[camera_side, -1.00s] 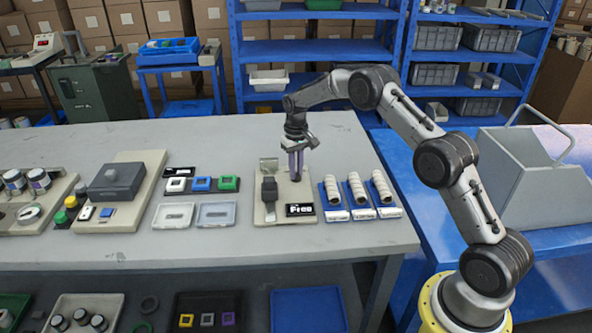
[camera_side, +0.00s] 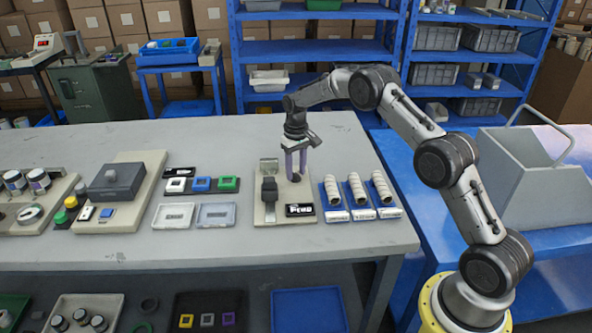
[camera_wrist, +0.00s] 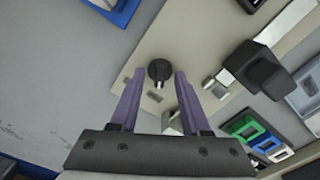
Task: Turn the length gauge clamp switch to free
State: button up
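The length gauge unit is a beige plate (camera_side: 266,217) on the table, with a dark block (camera_side: 269,190) at its left and a black label at the front that appears to read "Free" (camera_side: 299,210). The clamp switch is a small round black knob (camera_wrist: 160,70). In the side view the knob (camera_side: 295,177) sits below my fingertips, partly hidden. My gripper (camera_side: 296,174) points down with its two purple fingers apart. In the wrist view, the open gripper (camera_wrist: 156,77) has nothing between its fingers, and the knob lies just past the tips, roughly centred.
Three white rolls on blue bases (camera_side: 357,190) stand close to the right of the plate. Clear trays (camera_side: 216,214) and white, blue and green square frames (camera_side: 201,183) lie to the left. The table behind the plate is clear.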

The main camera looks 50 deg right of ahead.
aim_at(295, 174)
notch_tip(295, 174, up, 14)
dwell(0.7)
jog(key=shift+a+f, duration=0.1)
